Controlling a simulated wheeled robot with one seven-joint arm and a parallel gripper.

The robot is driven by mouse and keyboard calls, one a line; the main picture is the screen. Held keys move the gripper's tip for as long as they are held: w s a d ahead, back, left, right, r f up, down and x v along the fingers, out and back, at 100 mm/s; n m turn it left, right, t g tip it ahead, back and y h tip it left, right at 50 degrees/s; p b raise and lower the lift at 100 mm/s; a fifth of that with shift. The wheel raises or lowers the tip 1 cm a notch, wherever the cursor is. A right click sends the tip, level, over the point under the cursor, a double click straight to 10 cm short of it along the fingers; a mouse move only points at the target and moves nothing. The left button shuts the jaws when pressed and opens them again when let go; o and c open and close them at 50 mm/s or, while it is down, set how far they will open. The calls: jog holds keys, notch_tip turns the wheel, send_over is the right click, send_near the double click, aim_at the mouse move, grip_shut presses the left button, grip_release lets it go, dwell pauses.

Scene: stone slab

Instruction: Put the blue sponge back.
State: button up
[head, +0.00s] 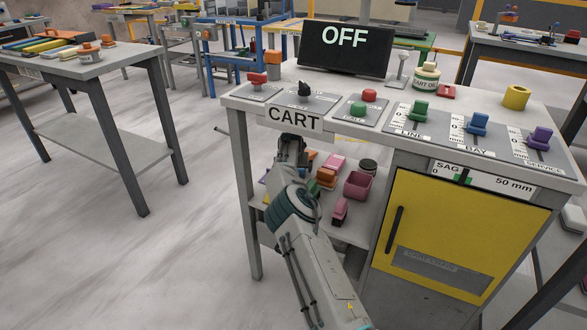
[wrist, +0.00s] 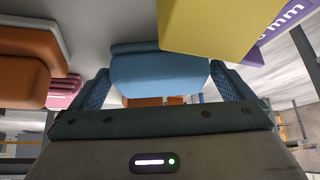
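The blue sponge (wrist: 160,76) shows in the wrist view, filling the gap between the two fingers of my gripper (wrist: 160,82). Both fingers appear to touch its sides, so the gripper looks shut on it. In the head view my gripper (head: 292,146) reaches into the open shelf space of the cart (head: 240,180), below the CART sign. The sponge is hidden there by my arm and the cart top.
On the shelf are a pink block (head: 334,162), orange blocks (head: 326,178), a pink bin (head: 358,185) and a dark jar (head: 368,166). A yellow cabinet door (head: 455,235) is to the right. In the wrist view an orange-brown block (wrist: 22,80) is close on the left.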

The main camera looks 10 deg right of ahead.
jog(key=shift+s+r, duration=0.1)
jog(key=shift+r, duration=0.4)
jog(key=p+v, duration=0.2)
jog(key=v, duration=0.4)
jog(key=shift+s+r, duration=0.3)
